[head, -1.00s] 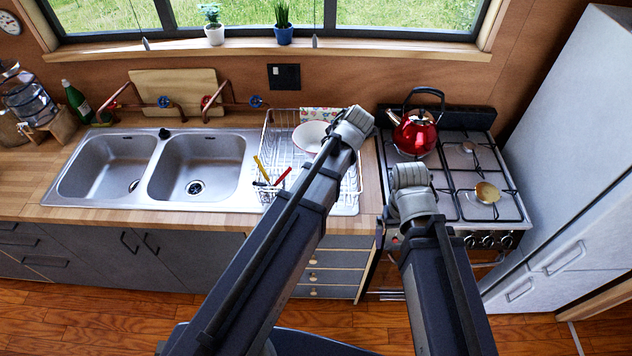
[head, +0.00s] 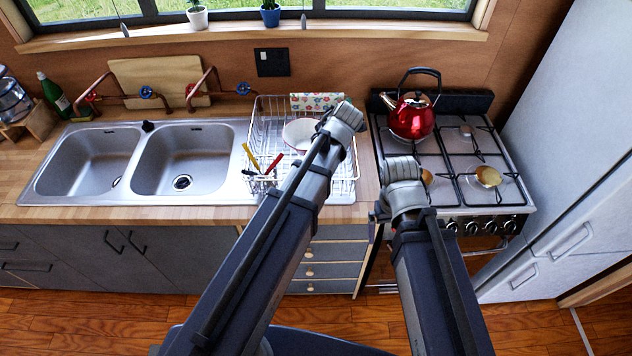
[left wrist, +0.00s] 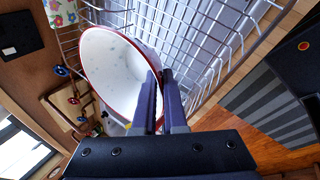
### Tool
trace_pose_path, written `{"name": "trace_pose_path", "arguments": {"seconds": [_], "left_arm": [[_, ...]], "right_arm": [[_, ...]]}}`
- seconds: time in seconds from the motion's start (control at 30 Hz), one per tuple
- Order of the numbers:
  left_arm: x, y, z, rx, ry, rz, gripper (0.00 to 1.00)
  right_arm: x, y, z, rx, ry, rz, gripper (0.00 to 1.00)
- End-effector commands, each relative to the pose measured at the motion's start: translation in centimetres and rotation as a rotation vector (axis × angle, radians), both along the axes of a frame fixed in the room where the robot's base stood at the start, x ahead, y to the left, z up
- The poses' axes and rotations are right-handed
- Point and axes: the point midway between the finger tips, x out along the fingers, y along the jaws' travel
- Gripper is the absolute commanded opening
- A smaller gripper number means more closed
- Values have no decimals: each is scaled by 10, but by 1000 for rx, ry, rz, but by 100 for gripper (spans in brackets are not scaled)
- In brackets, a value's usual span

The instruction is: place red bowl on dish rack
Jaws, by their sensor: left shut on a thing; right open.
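The red bowl, white inside with a red rim, is in the head view (head: 298,133) at the dish rack, partly hidden by my left arm. It also shows tilted in the left wrist view (left wrist: 115,75). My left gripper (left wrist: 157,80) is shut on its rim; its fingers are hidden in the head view. The white wire dish rack (head: 254,122) stands right of the sinks, and its wires surround the bowl in the left wrist view. I cannot tell whether the bowl touches the rack. My right gripper (head: 376,216) is open and away from the rack, near the stove front.
Yellow and red utensils (head: 262,160) stand at the rack's front left. A floral cloth (head: 317,101) hangs at its back. A red kettle (head: 411,117) stands on the stove to the right. The double sink (head: 182,160) is empty.

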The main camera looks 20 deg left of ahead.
Motion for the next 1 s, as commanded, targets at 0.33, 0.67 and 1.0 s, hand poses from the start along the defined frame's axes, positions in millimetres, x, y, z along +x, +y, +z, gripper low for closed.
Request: {"name": "trace_pose_path", "arguments": {"seconds": [0.33,0.67,1.0], "left_arm": [[0,0,-9,1,-1,0,0],[0,0,-56,1,-1,0,0],[0,0,-67,1,-1,0,0]], "right_arm": [[0,0,-9,0,0,2,99],[0,0,-56,-1,0,2,99],[0,0,-68,-1,0,1,99]]}}
